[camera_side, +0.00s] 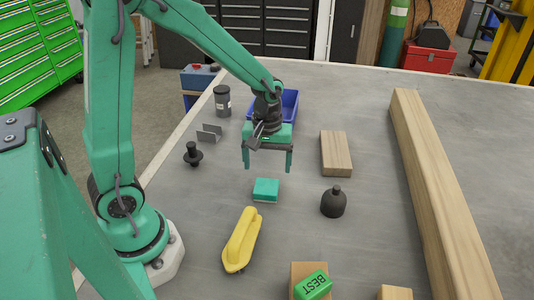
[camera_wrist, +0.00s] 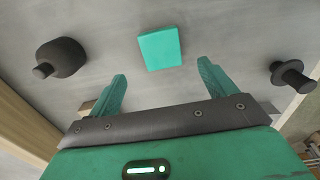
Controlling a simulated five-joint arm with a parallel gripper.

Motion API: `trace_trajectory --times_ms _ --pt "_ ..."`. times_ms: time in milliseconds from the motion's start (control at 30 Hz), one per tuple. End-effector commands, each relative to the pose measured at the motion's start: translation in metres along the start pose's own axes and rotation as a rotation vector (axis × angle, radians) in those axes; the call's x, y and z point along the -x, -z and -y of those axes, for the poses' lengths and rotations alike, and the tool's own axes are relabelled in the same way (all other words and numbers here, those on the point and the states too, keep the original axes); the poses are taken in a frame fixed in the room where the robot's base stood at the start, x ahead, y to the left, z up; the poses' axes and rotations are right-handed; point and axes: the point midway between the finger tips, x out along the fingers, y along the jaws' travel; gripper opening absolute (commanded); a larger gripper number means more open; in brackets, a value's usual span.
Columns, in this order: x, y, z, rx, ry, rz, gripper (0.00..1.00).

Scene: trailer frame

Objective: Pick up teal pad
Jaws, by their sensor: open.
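The teal pad (camera_side: 266,189) is a small block lying flat on the grey table, below and slightly in front of my gripper in the side view. In the wrist view the teal pad (camera_wrist: 160,48) lies just beyond the fingertips, roughly between their lines. My gripper (camera_side: 267,170) points down above the table with its two teal fingers spread apart and nothing between them. In the wrist view my gripper (camera_wrist: 161,68) is open and apart from the pad.
A dark bottle-like object (camera_side: 334,202) stands right of the pad, a yellow object (camera_side: 242,240) in front. A black spool-like piece (camera_side: 193,154) stands left. A wood block (camera_side: 336,154), a blue bin (camera_side: 290,104), a dark canister (camera_side: 222,100) and a long beam (camera_side: 440,190) lie around.

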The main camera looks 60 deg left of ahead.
Motion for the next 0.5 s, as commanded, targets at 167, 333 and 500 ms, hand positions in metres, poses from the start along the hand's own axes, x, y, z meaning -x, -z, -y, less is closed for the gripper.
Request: trace_trajectory --times_ms 167,333,500 --pt "-0.015 -0.001 0.001 -0.001 0.003 0.003 0.84" --pt "-0.021 -0.001 0.001 -0.001 0.001 0.001 0.84" --pt "-0.022 -0.001 0.001 -0.002 0.001 0.001 0.84"
